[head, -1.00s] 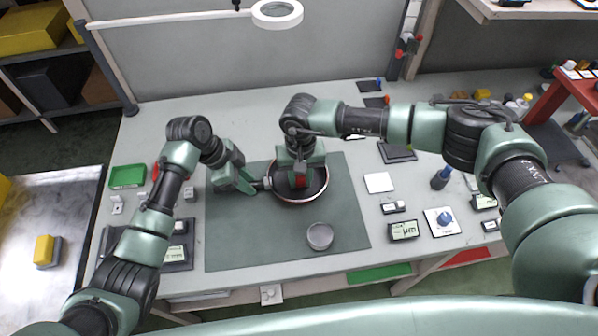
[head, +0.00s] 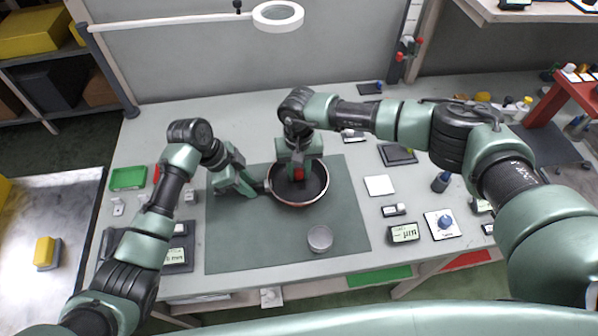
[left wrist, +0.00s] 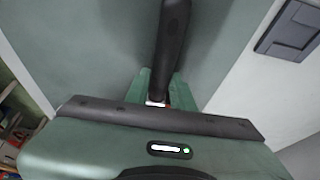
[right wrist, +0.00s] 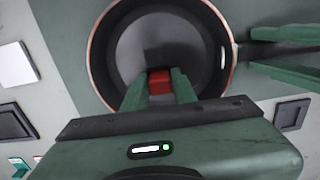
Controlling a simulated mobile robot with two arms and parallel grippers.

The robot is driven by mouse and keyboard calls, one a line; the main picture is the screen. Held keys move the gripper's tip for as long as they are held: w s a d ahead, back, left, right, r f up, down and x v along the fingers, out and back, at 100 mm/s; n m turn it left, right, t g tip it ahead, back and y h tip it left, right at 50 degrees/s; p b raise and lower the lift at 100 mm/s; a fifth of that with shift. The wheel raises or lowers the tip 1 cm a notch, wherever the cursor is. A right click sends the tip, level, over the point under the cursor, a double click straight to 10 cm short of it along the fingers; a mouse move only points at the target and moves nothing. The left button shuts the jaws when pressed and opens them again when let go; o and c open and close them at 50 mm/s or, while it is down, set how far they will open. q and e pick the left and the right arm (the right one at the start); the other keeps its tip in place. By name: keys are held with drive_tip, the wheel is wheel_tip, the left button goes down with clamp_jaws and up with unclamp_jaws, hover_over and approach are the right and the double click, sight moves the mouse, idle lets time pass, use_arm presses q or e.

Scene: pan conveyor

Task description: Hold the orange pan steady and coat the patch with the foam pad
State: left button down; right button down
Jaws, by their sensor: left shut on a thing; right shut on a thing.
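The orange pan (head: 316,197), dark inside with an orange-brown rim, lies on the green mat with its handle pointing left. My left gripper (head: 257,187) is shut on its black handle (left wrist: 173,45). My right gripper (head: 298,166) is over the pan, shut on the red-handled foam pad (head: 298,175); the red part also shows between the fingers in the right wrist view (right wrist: 160,82). A paler grey round patch (right wrist: 135,50) shows on the pan floor in the right wrist view. The pad's dark underside and its contact with the pan are hard to make out.
A round grey tin (head: 320,238) stands on the green mat (head: 255,250) in front of the pan. A small display (head: 404,233), a white square (head: 379,185) and a blue-knobbed block (head: 445,222) stand to the right. A green tray (head: 128,177) is at the left.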

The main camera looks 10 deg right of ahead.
drive_tip(key=shift+r, duration=2.95)
drive_tip(key=shift+r, duration=0.1)
drive_tip(key=shift+r, duration=1.45)
use_arm(q)
drive_tip(key=c, duration=1.1)
unclamp_jaws()
